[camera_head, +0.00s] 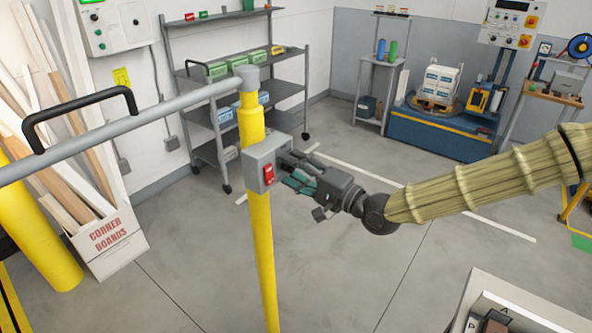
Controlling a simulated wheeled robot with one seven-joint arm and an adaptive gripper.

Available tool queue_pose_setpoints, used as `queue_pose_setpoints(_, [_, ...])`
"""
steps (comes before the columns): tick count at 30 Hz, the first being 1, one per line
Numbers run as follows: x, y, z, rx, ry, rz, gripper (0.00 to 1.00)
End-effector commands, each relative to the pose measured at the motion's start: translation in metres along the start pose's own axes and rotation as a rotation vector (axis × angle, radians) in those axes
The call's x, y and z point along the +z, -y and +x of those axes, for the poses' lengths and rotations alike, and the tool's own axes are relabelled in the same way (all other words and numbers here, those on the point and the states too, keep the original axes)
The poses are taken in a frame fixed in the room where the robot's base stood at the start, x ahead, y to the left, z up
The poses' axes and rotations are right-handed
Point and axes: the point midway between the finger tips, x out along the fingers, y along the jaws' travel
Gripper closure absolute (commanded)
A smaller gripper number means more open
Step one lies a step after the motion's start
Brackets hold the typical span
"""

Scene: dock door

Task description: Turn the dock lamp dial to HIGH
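A grey control box (266,163) with a red rocker switch (269,174) is fixed to a yellow post (261,245). My gripper (290,170) is at the right side of this box, its fingers pointing at that face. The fingers hide most of that face, so I cannot make out a dial or its setting there. I cannot tell whether the fingers touch anything or how far apart they are.
A grey rail (150,108) with a black handle (80,112) runs left from the post. A corner boards carton (108,243) stands at left. Shelving (283,89) and a blue pallet wrapper (440,135) stand behind. The floor between is clear.

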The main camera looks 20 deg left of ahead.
Motion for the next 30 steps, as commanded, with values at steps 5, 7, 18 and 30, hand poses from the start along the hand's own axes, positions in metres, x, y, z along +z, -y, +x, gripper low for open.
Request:
queue_pose_setpoints(5, [0.001,0.000,0.000,0.001,0.001,0.000,0.53])
queue_pose_setpoints(7, [0.001,0.000,-0.001,0.001,0.001,0.000,0.53])
queue_pose_setpoints(18, [-0.001,0.000,-0.038,0.000,-0.001,0.000,0.53])
queue_pose_setpoints(30, [0.000,0.000,-0.094,0.000,-0.001,0.002,0.53])
